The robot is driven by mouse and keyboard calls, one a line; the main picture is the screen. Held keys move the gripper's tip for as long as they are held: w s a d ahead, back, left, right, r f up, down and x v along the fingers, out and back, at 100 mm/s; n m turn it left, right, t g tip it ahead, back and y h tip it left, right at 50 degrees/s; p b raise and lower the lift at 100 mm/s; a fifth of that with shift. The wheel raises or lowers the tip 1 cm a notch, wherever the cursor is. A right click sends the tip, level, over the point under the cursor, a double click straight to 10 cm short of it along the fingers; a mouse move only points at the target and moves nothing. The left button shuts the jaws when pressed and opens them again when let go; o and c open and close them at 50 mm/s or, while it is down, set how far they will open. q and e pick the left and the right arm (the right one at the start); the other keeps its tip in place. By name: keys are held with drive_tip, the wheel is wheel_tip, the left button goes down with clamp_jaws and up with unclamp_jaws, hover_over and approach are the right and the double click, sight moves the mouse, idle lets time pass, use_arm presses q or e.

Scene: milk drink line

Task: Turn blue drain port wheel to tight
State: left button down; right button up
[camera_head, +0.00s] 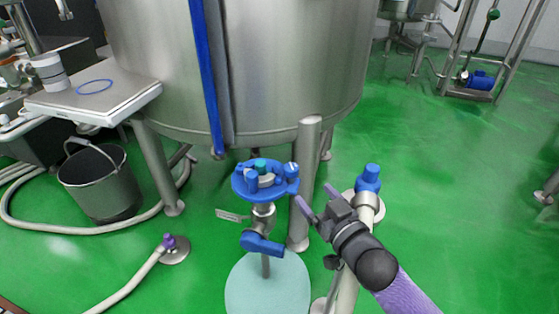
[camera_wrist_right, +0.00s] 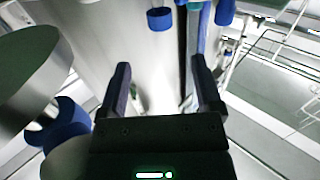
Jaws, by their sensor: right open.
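The blue drain port wheel (camera_head: 238,184) is below the big steel tank in the head view. It sits on a steel drain pipe with a teal hub piece and small blue knobs on it. A blue valve handle (camera_head: 262,244) is lower on the same pipe. My right gripper (camera_head: 314,199) is open and empty, to the right of the wheel and apart from it. Its two fingers also show in the right wrist view (camera_wrist_right: 160,72), with nothing between them. A blue curved part (camera_wrist_right: 68,122) shows at the left there; I cannot tell whether it is the wheel. My left gripper is not in view.
The steel tank (camera_head: 270,70) and its leg (camera_head: 304,170) stand close behind my right gripper. A blue-capped hose end (camera_head: 368,178) is just right of it. A bucket (camera_head: 102,185) and a side table (camera_head: 95,100) are at the left. Green floor is free at the right.

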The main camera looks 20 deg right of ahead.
sight(295, 174)
drive_tip(key=w+b, duration=0.1)
drive_tip(key=w, duration=0.1)
drive_tip(key=w+a+b, duration=0.1)
drive_tip(key=w+b, duration=0.1)
drive_tip(key=w, duration=0.1)
drive_tip(key=w+b, duration=0.1)
drive_tip(key=w, duration=0.1)
drive_tip(key=shift+w+a+f+b, duration=0.25)
drive_tip(key=shift+w+f+b, duration=0.1)
drive_tip(key=shift+w+b, duration=0.05)
drive_tip(key=shift+w+a+r+b, duration=0.1)
drive_tip(key=shift+w+b, duration=0.1)
drive_tip(key=shift+w, duration=0.2)
drive_tip(key=shift+w+a+r+b, duration=0.1)
drive_tip(key=shift+w+b, duration=0.05)
drive_tip(key=shift+w, duration=0.25)
drive_tip(key=shift+w+r, duration=0.15)
drive_tip(key=shift+w, duration=0.2)
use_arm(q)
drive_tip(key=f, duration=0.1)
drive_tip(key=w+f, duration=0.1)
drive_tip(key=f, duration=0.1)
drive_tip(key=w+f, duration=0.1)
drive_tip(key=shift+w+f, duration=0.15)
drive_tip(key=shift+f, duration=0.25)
use_arm(e)
clamp_jaws()
